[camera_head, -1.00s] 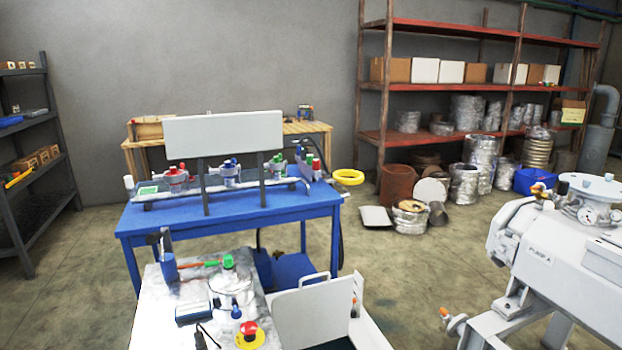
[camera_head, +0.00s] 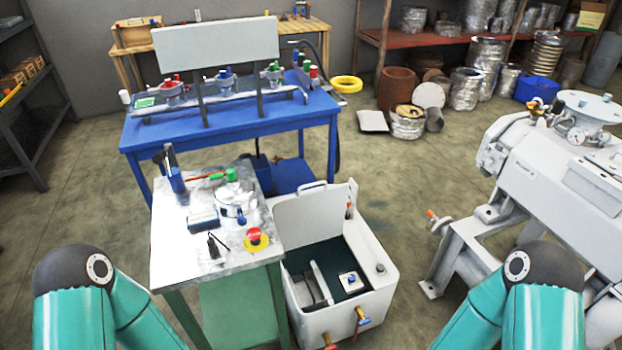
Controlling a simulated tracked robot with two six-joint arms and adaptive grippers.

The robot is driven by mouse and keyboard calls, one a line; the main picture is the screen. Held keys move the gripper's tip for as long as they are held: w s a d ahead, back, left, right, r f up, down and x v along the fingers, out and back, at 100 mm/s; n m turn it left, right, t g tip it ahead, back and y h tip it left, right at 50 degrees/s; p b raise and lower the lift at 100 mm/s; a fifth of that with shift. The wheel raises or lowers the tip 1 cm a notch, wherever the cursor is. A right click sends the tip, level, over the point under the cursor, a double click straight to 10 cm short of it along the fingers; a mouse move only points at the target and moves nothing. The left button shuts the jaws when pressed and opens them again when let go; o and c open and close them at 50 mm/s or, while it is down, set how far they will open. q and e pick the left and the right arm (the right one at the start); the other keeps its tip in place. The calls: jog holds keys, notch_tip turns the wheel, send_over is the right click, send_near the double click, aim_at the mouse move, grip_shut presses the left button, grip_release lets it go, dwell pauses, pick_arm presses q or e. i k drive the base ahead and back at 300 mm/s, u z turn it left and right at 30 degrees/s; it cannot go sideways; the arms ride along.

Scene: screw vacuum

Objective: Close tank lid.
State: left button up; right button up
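A white tank (camera_head: 372,292) stands on the floor just right of the small metal-topped table. Its lid (camera_head: 315,217) stands upright at the back edge, with a handle on top, so the tank is open. Dark inside space, a divider and a small white and blue part show in it. Coloured valve handles sit on its front. My two teal arms show at the bottom left and bottom right, apart from the tank. Neither gripper is in the frame.
The small table (camera_head: 178,262) bears a red stop button (camera_head: 254,237), a clear pot and tools, close to the tank's left. A blue bench (camera_head: 230,127) stands behind. The grey pump (camera_head: 560,180) stands right. Floor between tank and pump is clear.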

aim_at(301, 220)
jog(key=u, duration=1.15)
jog(key=i, duration=0.1)
jog(key=z, duration=2.85)
jog(key=k, duration=0.55)
jog(key=u, duration=3.95)
jog(key=k, duration=0.1)
jog(key=z, duration=1.85)
